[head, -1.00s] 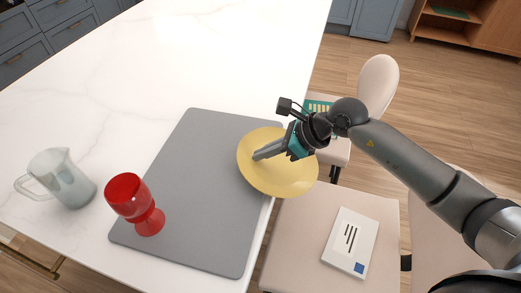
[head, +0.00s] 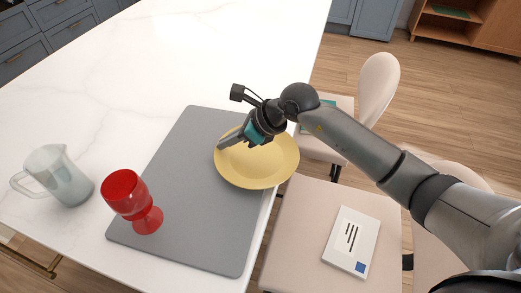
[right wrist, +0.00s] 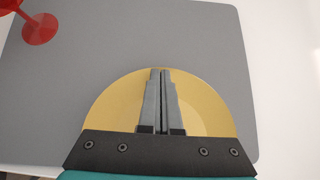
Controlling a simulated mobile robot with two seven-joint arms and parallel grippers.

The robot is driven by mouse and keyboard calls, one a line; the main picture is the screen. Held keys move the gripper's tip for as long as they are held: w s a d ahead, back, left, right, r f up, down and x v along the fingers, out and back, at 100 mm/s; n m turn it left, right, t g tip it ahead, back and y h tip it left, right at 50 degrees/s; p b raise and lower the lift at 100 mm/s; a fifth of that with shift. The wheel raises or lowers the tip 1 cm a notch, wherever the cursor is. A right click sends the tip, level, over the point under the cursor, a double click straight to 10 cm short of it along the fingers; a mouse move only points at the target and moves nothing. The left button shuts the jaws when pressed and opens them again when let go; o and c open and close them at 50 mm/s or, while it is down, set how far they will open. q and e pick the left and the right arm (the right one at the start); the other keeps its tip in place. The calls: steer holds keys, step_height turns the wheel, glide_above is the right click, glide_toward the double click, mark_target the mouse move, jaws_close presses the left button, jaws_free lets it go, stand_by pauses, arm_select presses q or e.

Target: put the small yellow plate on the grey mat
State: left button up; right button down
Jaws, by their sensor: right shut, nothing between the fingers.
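The small yellow plate (head: 268,168) lies over the right side of the grey mat (head: 180,190), with its right part reaching past the mat and the table edge in the head view. My right gripper (head: 222,146) is shut and empty, its fingers lying over the plate and its tips by the plate's left rim. In the right wrist view the closed fingers (right wrist: 161,72) cross the plate (right wrist: 112,108), tips at its far rim, with the mat (right wrist: 110,40) beyond. Whether the fingers touch the plate is unclear. My left gripper is not in view.
A red goblet (head: 130,196) stands on the mat's left part, and a glass jug (head: 62,178) stands left of the mat. Chairs stand along the table's right edge; a white booklet (head: 350,240) lies on the near seat (head: 300,225). The white tabletop (head: 200,60) behind the mat is clear.

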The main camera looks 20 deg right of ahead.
steer(key=w+a, duration=0.1)
steer(key=a, duration=0.1)
steer(key=w+a+b, duration=0.1)
steer(key=w+a, duration=0.1)
steer(key=w+a+b, duration=0.1)
steer(key=a, duration=0.2)
steer(key=shift+w, duration=0.3)
steer(key=shift+d, duration=0.15)
